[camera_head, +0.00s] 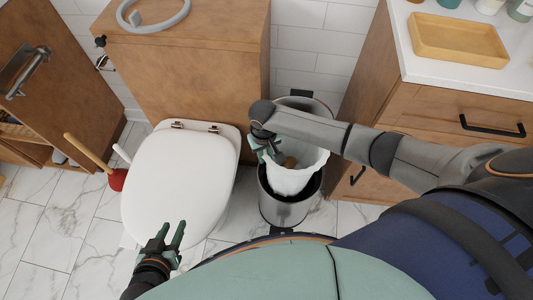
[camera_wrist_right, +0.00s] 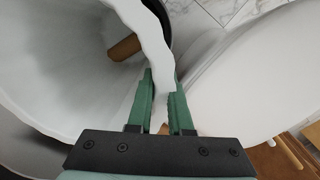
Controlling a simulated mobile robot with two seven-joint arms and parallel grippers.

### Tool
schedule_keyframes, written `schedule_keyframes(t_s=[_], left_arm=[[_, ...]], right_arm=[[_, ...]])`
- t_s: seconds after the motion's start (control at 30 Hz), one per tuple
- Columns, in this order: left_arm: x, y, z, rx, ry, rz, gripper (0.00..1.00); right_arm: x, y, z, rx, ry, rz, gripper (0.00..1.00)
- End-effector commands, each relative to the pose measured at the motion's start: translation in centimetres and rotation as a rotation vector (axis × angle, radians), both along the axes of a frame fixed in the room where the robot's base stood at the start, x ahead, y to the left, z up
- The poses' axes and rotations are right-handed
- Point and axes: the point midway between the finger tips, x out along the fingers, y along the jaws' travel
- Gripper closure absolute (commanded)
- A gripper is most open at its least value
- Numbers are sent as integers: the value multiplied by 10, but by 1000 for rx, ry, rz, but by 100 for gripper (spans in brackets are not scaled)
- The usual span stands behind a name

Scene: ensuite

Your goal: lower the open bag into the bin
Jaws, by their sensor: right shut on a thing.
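The white bag (camera_head: 290,182) hangs open-mouthed in the top of the silver bin (camera_head: 285,209), partly below its rim. My right gripper (camera_head: 265,147) is at the bag's left edge, shut on it. In the right wrist view, the bag's wavy rim (camera_wrist_right: 147,38) runs down between the fingers (camera_wrist_right: 160,98). A brown object (camera_wrist_right: 125,47) shows inside the bag. My right forearm hides part of the bag and the bin's back. My left gripper (camera_head: 174,237) is open and empty over the front of the toilet lid.
The closed toilet (camera_head: 180,180) stands just left of the bin. A red plunger (camera_head: 116,179) is left of it. A wooden vanity (camera_head: 440,115) with a tray (camera_head: 458,40) stands on the right. A wooden cabinet (camera_head: 190,75) stands behind.

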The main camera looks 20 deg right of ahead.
Motion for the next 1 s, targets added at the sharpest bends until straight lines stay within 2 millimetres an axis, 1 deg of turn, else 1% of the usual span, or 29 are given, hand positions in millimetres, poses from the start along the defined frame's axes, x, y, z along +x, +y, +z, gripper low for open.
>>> schedule_keyframes(t_s=[0.03,0.2,0.4,0.6,1.0], left_arm=[[0,0,-7,1,0,-2,61],[1,0,-14,1,-6,-3,61],[-2,2,-21,2,-6,0,61],[-6,4,-28,7,4,1,61],[-5,5,-27,8,1,3,61]], right_arm=[[-7,-3,-16,-9,16,-2,100],[-9,-4,-36,-11,20,-2,100],[-9,-4,-52,-13,19,-1,100],[-8,-4,-60,-12,19,-1,100],[-9,-4,-61,-11,20,-2,100]])
